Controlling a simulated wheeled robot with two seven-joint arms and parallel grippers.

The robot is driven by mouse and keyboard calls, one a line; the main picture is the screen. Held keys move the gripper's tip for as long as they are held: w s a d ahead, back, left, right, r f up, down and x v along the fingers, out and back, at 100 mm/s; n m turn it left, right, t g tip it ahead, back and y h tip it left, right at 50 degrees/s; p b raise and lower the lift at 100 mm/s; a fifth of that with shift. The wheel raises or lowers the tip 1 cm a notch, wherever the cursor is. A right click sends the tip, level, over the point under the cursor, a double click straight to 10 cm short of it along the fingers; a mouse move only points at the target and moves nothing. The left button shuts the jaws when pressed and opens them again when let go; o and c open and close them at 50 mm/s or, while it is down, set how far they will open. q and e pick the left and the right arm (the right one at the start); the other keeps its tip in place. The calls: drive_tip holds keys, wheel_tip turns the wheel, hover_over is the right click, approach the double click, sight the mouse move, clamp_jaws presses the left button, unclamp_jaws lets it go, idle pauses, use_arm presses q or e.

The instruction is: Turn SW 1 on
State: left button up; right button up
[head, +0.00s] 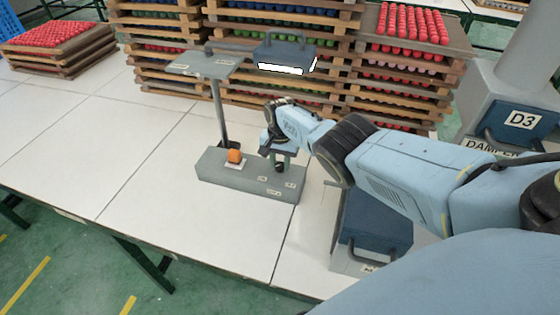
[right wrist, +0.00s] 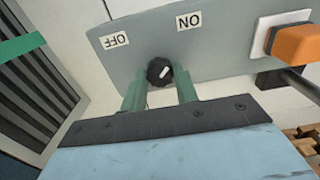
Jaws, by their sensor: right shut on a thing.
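A grey switch box (head: 222,178) stands on the white table in the head view, and its panel fills the upper right wrist view (right wrist: 225,58). A round black knob (right wrist: 153,67) sits on it between the OFF label (right wrist: 114,39) and the ON label (right wrist: 189,21). The knob's short white mark slants up and right, toward the ON side. My right gripper (head: 278,163) is over the box's right part. In the wrist view its green fingers (right wrist: 160,80) are shut on the knob, one on each side. No SW 1 label is readable. My left gripper is out of view.
An orange rocker switch (head: 234,156) sits on the box's left part. A lamp (head: 285,54) on a post rises behind it. Stacked wooden trays (head: 160,88) line the table's back. A blue-grey D3 unit (head: 520,122) stands right.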

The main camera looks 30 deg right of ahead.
sight(280, 164)
drive_tip(key=shift+w+r, duration=0.1)
idle(0.3)
drive_tip(key=o, duration=1)
drive_tip(key=shift+r+p, duration=0.45)
wheel_tip(280, 164, up, 6)
drive_tip(key=p, duration=0.4)
wheel_tip(280, 164, up, 6)
drive_tip(key=shift+r+p, duration=0.2)
drive_tip(key=shift+p, duration=0.6)
